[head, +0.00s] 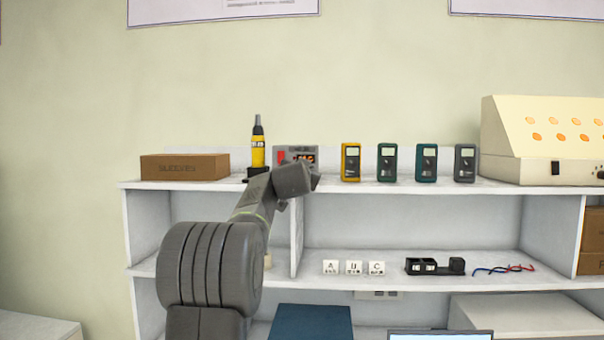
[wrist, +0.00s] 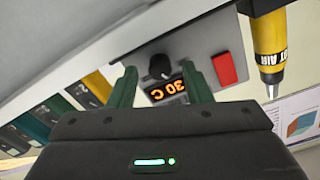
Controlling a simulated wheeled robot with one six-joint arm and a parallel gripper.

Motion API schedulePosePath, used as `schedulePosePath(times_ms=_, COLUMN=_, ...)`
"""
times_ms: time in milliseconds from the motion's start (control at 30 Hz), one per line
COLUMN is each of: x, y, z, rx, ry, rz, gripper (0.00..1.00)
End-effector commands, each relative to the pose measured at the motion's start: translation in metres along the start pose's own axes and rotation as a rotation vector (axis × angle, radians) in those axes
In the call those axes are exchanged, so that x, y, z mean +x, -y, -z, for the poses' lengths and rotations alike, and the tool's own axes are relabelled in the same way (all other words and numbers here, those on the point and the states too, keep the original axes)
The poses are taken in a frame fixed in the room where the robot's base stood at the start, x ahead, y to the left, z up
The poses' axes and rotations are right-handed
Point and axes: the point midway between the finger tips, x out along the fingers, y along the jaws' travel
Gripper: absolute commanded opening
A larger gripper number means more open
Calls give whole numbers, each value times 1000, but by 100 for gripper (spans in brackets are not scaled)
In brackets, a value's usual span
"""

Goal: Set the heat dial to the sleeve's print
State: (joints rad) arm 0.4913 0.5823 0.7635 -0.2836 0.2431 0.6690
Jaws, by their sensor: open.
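The grey heat station (head: 281,150) stands on the top shelf, partly hidden behind my arm in the head view. In the wrist view its face shows the black heat dial (wrist: 160,66), an orange display (wrist: 166,89) partly covered and reading "30 C" where visible, and a red switch (wrist: 224,69). My gripper (wrist: 159,68) is open, its two green fingers on either side of the dial; I cannot tell whether they touch it. A yellow hot-air tool (head: 258,148) stands upright beside the station.
Several meters (head: 387,163) stand right of the station, and a cream panel (head: 545,140) at the far right.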

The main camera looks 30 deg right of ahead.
Motion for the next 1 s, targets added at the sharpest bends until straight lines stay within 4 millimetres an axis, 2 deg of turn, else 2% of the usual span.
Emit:
schedulePosePath(times_ms=233, x=-22, y=-1, z=-2, rx=0, ry=-1, rz=1, gripper=45)
schedulePosePath(times_ms=800, x=-119, y=-1, z=-2, rx=0, ry=-1, rz=1, gripper=45)
schedulePosePath(times_ms=1000, x=-135, y=0, z=-1, rx=0, ry=0, rz=1, gripper=45)
